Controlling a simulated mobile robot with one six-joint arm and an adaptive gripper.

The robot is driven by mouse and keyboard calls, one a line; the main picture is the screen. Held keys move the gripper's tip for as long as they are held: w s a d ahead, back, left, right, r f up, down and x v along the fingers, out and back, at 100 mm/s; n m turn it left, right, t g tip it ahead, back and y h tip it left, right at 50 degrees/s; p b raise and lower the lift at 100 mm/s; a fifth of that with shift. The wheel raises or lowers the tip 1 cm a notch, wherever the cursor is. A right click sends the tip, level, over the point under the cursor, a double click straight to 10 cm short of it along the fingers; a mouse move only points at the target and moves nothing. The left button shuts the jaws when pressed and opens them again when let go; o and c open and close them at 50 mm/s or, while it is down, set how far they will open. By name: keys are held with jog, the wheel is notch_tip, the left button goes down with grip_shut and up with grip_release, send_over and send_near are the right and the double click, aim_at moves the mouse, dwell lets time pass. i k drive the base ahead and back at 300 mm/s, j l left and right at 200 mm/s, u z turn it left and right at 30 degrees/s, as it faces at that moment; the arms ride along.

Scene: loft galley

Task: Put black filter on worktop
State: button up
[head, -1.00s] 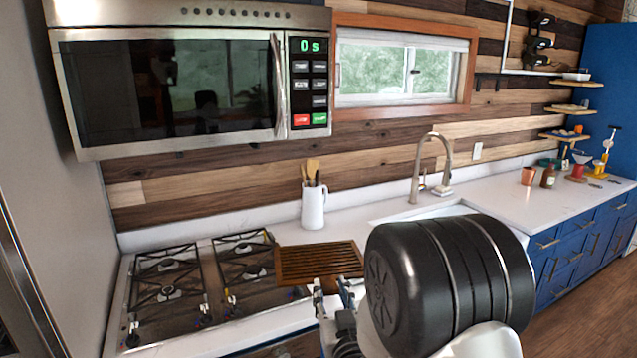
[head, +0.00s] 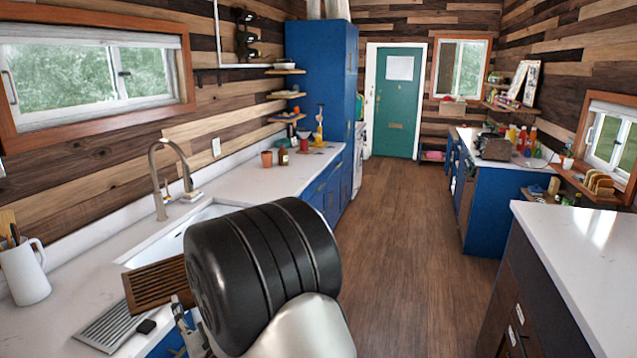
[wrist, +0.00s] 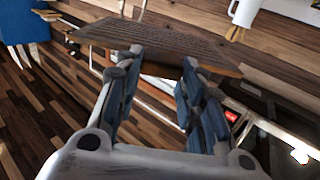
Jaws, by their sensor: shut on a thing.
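My gripper (head: 178,308) is shut on the edge of a brown slatted board (head: 158,284). The board is held tilted above the white worktop (head: 262,186), left of my arm and near the sink. In the wrist view the board (wrist: 160,42) lies between both finger pads of my gripper (wrist: 155,70). I cannot make out a separate black filter for certain. A small dark object (head: 146,326) shows beside the grey ribbed drainer (head: 108,328) below the board, too small to name.
The sink (head: 180,232) and tap (head: 160,180) lie behind the board. A white jug (head: 24,275) stands at the left. A terracotta pot (head: 266,159) and a red dripper (head: 304,143) stand further along. The wooden floor (head: 405,240) is open, with a white-topped counter (head: 585,260) at right.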

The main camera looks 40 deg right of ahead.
aim_at(269, 190)
jog(key=i+l+z, duration=0.25)
jog(key=i+l, duration=0.45)
jog(key=i+l+z, duration=0.3)
jog(key=i+l, duration=0.65)
jog(key=i, duration=0.15)
jog(key=i+l, duration=0.35)
jog(key=i, duration=0.15)
jog(key=i+l, duration=0.3)
jog(key=i, duration=0.15)
jog(key=i+l, duration=0.3)
jog(key=i, duration=0.2)
